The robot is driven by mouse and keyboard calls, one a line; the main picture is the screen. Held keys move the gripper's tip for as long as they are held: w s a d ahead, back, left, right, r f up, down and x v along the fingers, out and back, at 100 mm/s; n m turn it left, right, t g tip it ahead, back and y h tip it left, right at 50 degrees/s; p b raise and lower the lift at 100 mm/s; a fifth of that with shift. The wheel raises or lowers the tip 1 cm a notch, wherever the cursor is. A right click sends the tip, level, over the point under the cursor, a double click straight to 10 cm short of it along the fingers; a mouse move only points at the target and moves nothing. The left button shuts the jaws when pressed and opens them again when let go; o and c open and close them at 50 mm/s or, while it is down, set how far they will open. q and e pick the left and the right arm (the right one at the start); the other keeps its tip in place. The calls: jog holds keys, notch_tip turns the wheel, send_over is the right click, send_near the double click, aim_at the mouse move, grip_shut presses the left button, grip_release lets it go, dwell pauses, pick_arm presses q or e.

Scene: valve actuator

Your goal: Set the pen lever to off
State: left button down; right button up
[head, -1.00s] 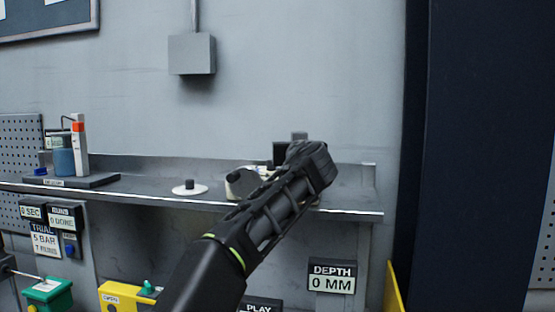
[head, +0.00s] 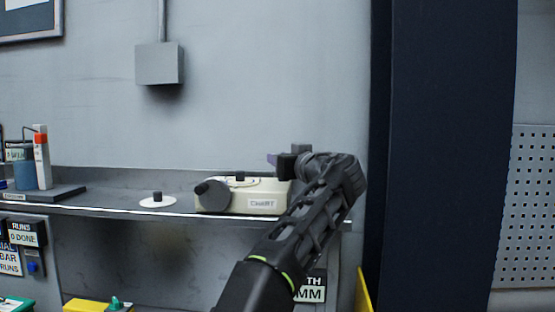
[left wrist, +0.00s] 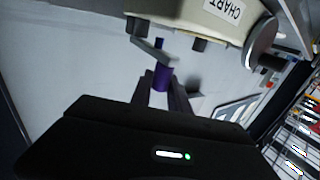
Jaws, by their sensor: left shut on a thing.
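The cream chart recorder (head: 262,199), labelled CHART, sits on the shelf with a dark round drum (head: 212,196) at its left end. My left gripper (head: 279,162) is at the recorder's upper right, its arm rising from the bottom of the head view. A bit of purple shows at its fingertips. In the left wrist view, the recorder body (left wrist: 205,18) is at the top and a grey lever arm (left wrist: 150,48) sticks out from it. The purple lever grip (left wrist: 162,77) is between the fingers of my left gripper (left wrist: 163,88), which is shut on it. My right gripper is out of view.
On the grey shelf (head: 100,207), a white disc with a dark knob (head: 157,200) lies left of the recorder. A blue container (head: 25,175) stands farther left. A dark column (head: 440,150) rises to the right.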

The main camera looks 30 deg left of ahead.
pick_arm(q)
jog(key=shift+d+r, duration=0.1)
jog(key=c, duration=1.3)
grip_release()
jog(key=shift+w, duration=0.2)
jog(key=shift+o, duration=0.2)
jog(key=shift+s+d+f+b, duration=0.25)
jog(key=shift+s+d+b, duration=0.1)
jog(key=shift+d+b, duration=0.15)
jog(key=b+v, duration=0.2)
jog(key=v, duration=0.4)
jog(key=shift+s+d+b, duration=0.25)
jog(key=shift+b, duration=0.1)
jog(key=shift+r, duration=0.1)
